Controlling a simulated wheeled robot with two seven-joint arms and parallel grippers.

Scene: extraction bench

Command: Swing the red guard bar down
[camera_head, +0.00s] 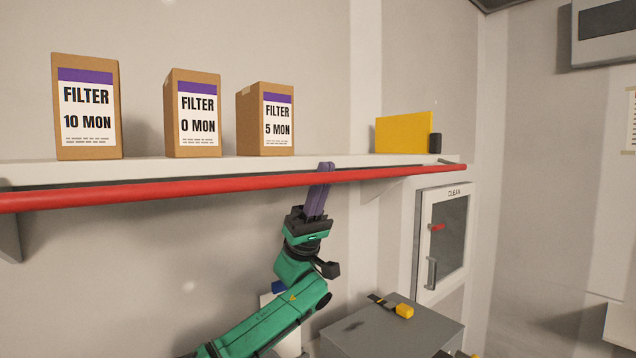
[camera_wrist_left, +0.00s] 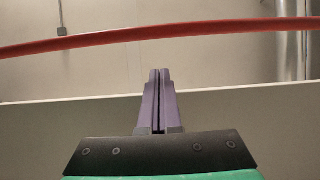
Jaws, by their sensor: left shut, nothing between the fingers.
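The red guard bar (camera_head: 150,192) runs level along the front edge of the white shelf (camera_head: 360,160), a little below its top. It also shows in the left wrist view (camera_wrist_left: 210,32), crossing the picture beyond the fingertips. My left gripper (camera_head: 323,168) points up at the bar with its purple fingers shut and nothing between them. In the head view the fingertips overlap the bar; whether they touch it I cannot tell. In the left wrist view the fingertips (camera_wrist_left: 160,72) show below the bar, apart from it in the picture. My right gripper is not in view.
Several things stand on the shelf: filter boxes marked 10 MON (camera_head: 88,110), 0 MON (camera_head: 193,115) and 5 MON (camera_head: 266,120), and a yellow block (camera_head: 404,132). A grey bench (camera_head: 395,335) with a yellow-handled tool (camera_head: 403,310) is below right. A CLEAN cabinet (camera_head: 428,265) hangs behind.

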